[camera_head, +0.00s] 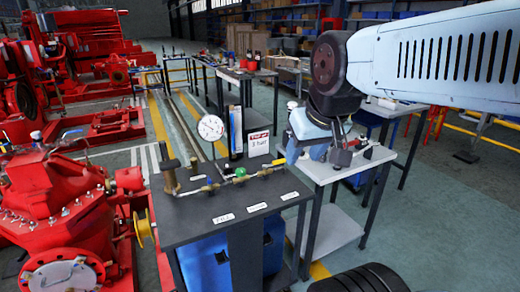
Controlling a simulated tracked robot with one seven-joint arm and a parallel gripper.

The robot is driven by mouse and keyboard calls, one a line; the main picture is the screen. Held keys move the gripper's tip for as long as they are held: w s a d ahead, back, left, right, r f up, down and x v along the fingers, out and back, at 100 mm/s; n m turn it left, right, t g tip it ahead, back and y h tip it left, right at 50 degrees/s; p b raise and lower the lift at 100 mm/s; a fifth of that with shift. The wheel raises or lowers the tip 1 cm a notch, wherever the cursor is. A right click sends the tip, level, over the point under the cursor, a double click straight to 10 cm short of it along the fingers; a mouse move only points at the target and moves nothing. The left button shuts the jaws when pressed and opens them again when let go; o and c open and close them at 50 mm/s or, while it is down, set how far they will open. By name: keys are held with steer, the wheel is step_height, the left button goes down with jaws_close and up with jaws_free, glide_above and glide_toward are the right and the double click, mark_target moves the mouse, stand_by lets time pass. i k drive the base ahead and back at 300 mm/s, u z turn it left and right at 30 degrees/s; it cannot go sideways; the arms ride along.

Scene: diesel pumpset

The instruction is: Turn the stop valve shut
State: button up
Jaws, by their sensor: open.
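A brass pipe assembly (215,184) runs along the top of a dark bench. It carries a small green handle (240,172) near its middle and a yellow-handled fitting (280,162) at its right end. I cannot tell from the label plates which of these is the stop valve. A white round pressure gauge (211,128) stands upright above the assembly. My gripper (306,153) is open and points down, just right of the yellow handle. Contact with it cannot be made out. The gripper partly hides the white-topped table behind.
The dark bench (190,230) has label plates along its front and a "3 bar" sign (259,143) at its back. A white-topped table (325,172) stands close at right. Red pump machinery (60,200) fills the left. Floor shows between the benches.

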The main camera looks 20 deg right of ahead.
mark_target(273, 164)
steer(key=i, duration=0.85)
steer(key=z, duration=0.1)
